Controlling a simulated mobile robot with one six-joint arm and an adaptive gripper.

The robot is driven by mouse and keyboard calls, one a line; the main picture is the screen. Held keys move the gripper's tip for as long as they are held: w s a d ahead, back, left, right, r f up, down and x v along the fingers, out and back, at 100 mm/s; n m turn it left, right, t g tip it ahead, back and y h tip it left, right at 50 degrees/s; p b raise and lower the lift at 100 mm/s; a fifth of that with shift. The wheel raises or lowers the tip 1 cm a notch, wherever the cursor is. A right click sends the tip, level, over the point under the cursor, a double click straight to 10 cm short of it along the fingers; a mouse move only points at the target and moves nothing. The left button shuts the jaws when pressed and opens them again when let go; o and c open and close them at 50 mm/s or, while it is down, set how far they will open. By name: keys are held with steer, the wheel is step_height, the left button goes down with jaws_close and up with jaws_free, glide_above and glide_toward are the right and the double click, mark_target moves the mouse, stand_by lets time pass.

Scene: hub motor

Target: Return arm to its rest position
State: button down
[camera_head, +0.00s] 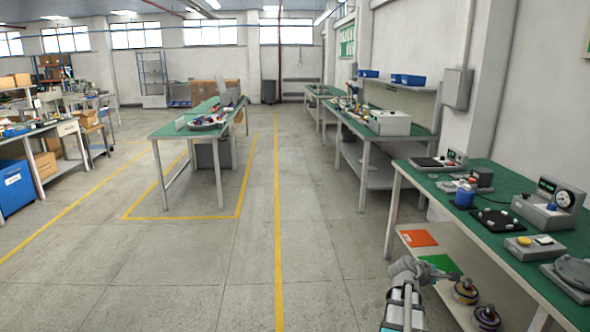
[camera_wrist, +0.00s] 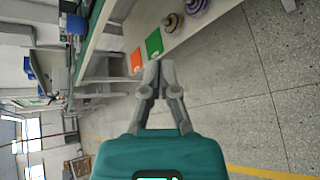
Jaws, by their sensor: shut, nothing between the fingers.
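My gripper (camera_head: 452,274) shows at the lower right of the head view, at the end of my arm, beside the front of the right-hand workbench. In the wrist view my gripper (camera_wrist: 161,66) points toward the bench's lower shelf, with its fingertips close together and nothing between them. My arm reaches up from the bottom edge of the head view. Most of the arm is out of the frame.
The green-topped workbench (camera_head: 478,217) on the right holds several devices. Its lower shelf carries an orange sheet (camera_head: 418,238), a green sheet (camera_head: 440,262) and two round motor-like parts (camera_head: 466,291). Open concrete floor (camera_head: 320,245) lies to the left.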

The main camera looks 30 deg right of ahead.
steer(key=w+a+f+m+t+y, duration=0.15)
steer(key=w+a, duration=0.35)
steer(key=a, duration=0.5)
steer(key=w+a+f+m+y, duration=0.1)
steer(key=w+a+f+y, duration=0.3)
steer(key=a, duration=0.5)
steer(key=w+a+f+m+t+y, duration=0.1)
steer(key=w+a+f, duration=0.1)
steer(key=w+a, duration=0.6)
steer(key=s+a+f+m+g+y, duration=0.1)
steer(key=s+a+y, duration=0.15)
steer(key=a, duration=1.45)
steer(key=s+a+f+m+g+y, duration=0.1)
steer(key=a+y, duration=0.3)
steer(key=a, duration=1.3)
step_height(320, 180, up, 17)
steer(key=p, duration=1.7)
steer(key=shift+w+d+p, duration=0.2)
steer(key=shift+d+p, duration=0.1)
steer(key=shift+d, duration=0.05)
steer(key=shift+f, duration=0.1)
